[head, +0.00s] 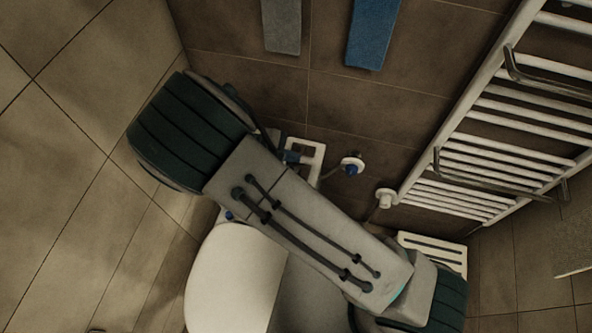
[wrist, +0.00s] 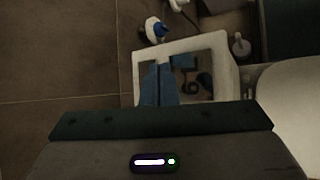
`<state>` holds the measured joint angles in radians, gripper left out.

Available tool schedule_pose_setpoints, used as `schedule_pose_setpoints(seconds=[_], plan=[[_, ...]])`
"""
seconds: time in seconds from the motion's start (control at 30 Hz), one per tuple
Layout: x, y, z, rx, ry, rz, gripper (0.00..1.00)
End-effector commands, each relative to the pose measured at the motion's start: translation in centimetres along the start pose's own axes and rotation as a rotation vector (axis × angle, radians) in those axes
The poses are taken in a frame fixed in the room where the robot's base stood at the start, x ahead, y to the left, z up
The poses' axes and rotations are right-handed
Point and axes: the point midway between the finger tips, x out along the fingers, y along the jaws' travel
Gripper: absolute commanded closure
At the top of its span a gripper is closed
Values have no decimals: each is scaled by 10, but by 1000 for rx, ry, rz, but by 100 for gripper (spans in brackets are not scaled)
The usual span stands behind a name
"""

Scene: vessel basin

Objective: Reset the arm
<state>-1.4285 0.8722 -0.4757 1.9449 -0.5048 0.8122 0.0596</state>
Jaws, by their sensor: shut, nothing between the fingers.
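My gripper (wrist: 158,70) shows in the wrist view as two blue fingers pressed together, with nothing between them. They reach over the near rim of a white square frame (wrist: 225,45); whether they touch it I cannot tell. In the head view my arm runs diagonally across the middle, from upper left to lower right.
A white rounded basin or lid (head: 232,280) sits below my arm. A white towel radiator (head: 470,120) is at the right wall, a slatted white rack (head: 435,241) below it. A blue-and-white valve (head: 350,166), a grey towel (head: 282,25) and a blue towel (head: 373,32) are on the wall.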

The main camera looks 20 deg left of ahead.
Motion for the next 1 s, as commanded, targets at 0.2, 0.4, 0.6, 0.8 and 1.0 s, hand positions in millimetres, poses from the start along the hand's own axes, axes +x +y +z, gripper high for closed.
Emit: schedule_pose_setpoints(seconds=[0.2,0.4,0.6,0.8,1.0], plan=[[0,0,0,0,0,0,100],[0,0,0,0,0,0,100],[0,1,1,4,0,-4,100],[2,18,27,103,11,-110,100],[1,49,82,306,45,-304,100]])
